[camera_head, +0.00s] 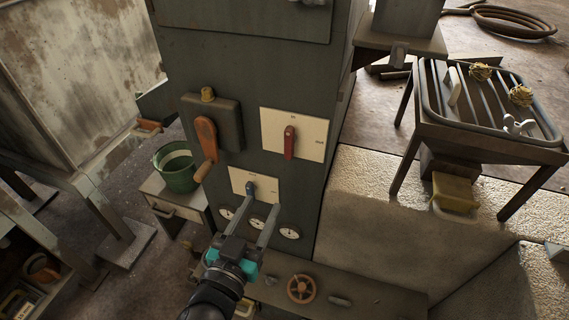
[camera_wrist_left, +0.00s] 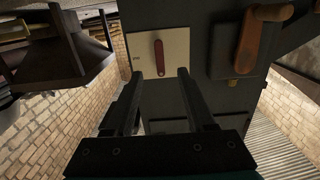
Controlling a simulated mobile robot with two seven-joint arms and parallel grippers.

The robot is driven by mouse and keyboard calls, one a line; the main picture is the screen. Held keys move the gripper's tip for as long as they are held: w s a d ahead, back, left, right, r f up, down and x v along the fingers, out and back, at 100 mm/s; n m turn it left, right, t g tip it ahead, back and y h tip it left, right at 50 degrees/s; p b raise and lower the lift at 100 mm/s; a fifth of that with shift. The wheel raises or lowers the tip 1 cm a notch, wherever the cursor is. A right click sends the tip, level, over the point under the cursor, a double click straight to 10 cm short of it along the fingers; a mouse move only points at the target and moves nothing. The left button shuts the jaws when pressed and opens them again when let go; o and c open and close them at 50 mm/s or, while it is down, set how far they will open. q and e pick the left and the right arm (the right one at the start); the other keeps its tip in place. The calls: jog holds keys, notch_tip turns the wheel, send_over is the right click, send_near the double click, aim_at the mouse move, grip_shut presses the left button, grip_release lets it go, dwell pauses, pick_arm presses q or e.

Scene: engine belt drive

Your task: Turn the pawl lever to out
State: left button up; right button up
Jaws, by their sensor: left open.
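The pawl lever appears to be the red lever (camera_head: 289,142) on a white plate (camera_head: 309,128) on the dark cabinet front. The plate has small lettering at its top and right edges, the right one reading like "out". The lever stands about upright on the plate. In the left wrist view the red lever (camera_wrist_left: 159,57) shows ahead, between the finger lines. My left gripper (camera_head: 262,197) is open and empty, below the red lever and apart from it, in front of a lower white plate (camera_head: 240,180). Its fingertips also show in the left wrist view (camera_wrist_left: 159,76). My right gripper is not in view.
An orange-brown crank handle (camera_head: 205,148) hangs left of the plate. Several round gauges sit below, partly behind my gripper. A ledge with a handwheel (camera_head: 301,288) is lower down. A green bucket (camera_head: 177,168) stands left; a slatted rack table (camera_head: 480,145) stands right.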

pick_arm(q)
jog(key=r, duration=0.2)
jog(key=b, duration=0.2)
send_near(288, 148)
jog(key=shift+t, duration=0.3)
jog(key=x, duration=0.7)
jog(key=shift+f, duration=0.2)
jog(key=shift+x, duration=0.85)
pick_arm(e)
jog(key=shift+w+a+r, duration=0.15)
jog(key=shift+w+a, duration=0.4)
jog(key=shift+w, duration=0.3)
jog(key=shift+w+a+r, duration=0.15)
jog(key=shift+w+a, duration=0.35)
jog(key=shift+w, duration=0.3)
pick_arm(q)
jog(key=shift+c, duration=0.2)
grip_shut()
